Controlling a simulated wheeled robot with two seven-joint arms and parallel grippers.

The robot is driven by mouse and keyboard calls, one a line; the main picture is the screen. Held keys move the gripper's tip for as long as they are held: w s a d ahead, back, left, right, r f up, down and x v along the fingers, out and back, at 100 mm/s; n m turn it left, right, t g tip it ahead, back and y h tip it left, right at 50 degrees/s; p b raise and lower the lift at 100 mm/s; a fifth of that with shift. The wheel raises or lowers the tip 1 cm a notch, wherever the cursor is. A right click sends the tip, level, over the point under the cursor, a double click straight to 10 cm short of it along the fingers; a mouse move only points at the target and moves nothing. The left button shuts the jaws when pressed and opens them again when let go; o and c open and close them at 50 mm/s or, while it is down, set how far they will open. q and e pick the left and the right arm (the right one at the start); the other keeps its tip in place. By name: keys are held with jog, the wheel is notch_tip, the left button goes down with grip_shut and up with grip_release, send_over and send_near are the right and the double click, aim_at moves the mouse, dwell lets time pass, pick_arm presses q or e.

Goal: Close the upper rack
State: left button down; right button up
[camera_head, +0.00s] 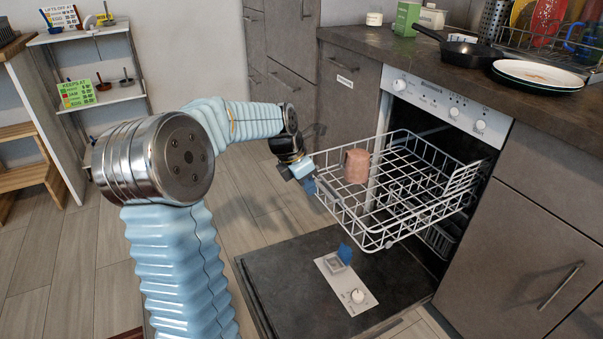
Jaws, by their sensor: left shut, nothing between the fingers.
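The upper rack (420,205) is a white wire basket. It is pulled out of the dishwasher (445,100) and hangs above the lowered door (290,265). A pinkish-brown mug (356,166) sits in the rack near its left side. My left gripper (309,182) is shut and empty at the rack's outer left corner. It is beside or against the rack's rim; I cannot tell if it touches. My right gripper is not in view.
The door lies open below the rack, with a detergent dispenser (346,284) and a small blue piece (345,253) on it. A counter (400,48) above holds a pan (468,52) and plates (538,75). Shelves (100,96) stand at the left. Floor between is clear.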

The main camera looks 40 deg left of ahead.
aim_at(323, 181)
pick_arm(q)
jog(key=shift+w+d+f, duration=0.1)
jog(key=shift+w+d, duration=0.15)
jog(key=shift+w, duration=0.4)
jog(key=shift+w+d+f, duration=0.1)
jog(key=shift+w+d, duration=0.2)
jog(key=shift+w, duration=0.35)
jog(key=shift+w+d, duration=0.25)
jog(key=shift+w, duration=0.4)
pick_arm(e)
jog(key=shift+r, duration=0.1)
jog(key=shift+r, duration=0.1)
